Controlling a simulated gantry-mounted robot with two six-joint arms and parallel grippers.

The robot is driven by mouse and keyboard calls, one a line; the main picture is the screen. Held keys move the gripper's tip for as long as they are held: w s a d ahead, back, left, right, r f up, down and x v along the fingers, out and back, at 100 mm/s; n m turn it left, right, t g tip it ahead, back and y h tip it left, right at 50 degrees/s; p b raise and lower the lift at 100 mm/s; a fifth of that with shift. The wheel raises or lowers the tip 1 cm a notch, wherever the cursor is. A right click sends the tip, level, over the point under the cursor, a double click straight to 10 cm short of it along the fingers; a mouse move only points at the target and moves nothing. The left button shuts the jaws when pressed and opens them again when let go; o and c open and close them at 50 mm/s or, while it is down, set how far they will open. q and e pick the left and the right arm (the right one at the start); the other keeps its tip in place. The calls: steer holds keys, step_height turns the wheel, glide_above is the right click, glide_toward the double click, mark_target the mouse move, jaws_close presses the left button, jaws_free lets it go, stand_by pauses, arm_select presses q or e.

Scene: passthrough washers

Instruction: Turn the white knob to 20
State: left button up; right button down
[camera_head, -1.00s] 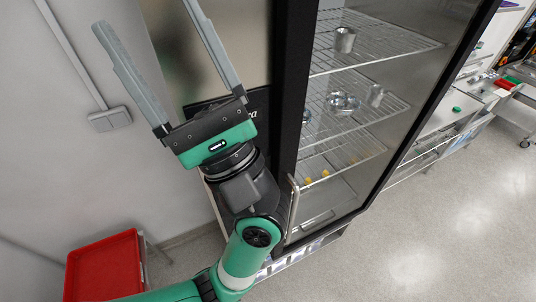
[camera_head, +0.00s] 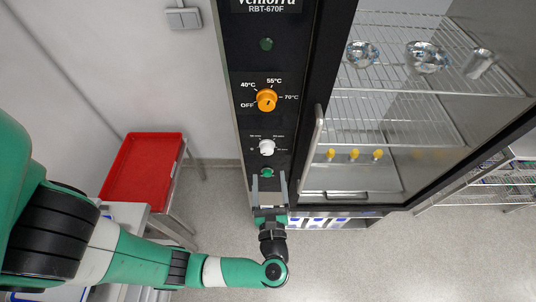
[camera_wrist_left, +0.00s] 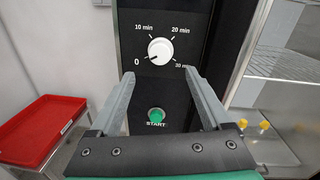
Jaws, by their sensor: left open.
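The white knob (camera_head: 266,147) is on the black control panel of the cabinet, below an orange temperature knob. In the left wrist view the white knob (camera_wrist_left: 160,51) has marks for 0, 10 min, 20 min and 30 min around it. Its small dark pointer mark faces lower left, toward the 0. My left gripper (camera_head: 269,178) is open and empty, just below the white knob. In the left wrist view its two fingers (camera_wrist_left: 162,73) point up toward the panel on either side below the knob, not touching it. My right gripper is not in view.
The orange knob (camera_head: 266,100) sits above the white one. A green START button (camera_wrist_left: 156,115) lies below it, between my fingers in the wrist view. The cabinet's door handle (camera_head: 314,140) stands right of the panel. A red tray (camera_head: 143,168) is at the left.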

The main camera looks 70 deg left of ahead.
mark_target(268, 153)
arm_select(q)
steer(key=p+x, duration=0.1)
steer(key=x, duration=0.8)
jaws_close()
